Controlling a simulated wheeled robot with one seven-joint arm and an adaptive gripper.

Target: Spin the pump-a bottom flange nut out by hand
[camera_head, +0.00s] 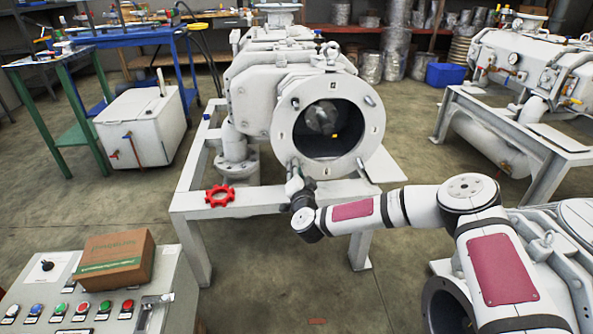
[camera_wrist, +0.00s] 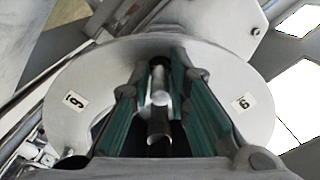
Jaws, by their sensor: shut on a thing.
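The pump in the middle of the head view has a round white flange (camera_head: 288,115) around a dark open bore. My gripper (camera_head: 294,176) is at the flange's lower left edge and hides the nut there from the head camera. In the wrist view the flange (camera_wrist: 262,122) fills the middle and bears two number labels. My gripper (camera_wrist: 160,76) has its teal-padded fingers on both sides of a shiny metal nut on its stud (camera_wrist: 158,122). It is shut on that nut. The far end of the nut and stud is partly in shadow.
A red handwheel-like ring (camera_head: 220,196) lies on the pump's stand (camera_head: 185,203). A control panel (camera_head: 75,300) with a cardboard box (camera_head: 115,258) is at the lower left. Another pump (camera_head: 530,70) stands at the right.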

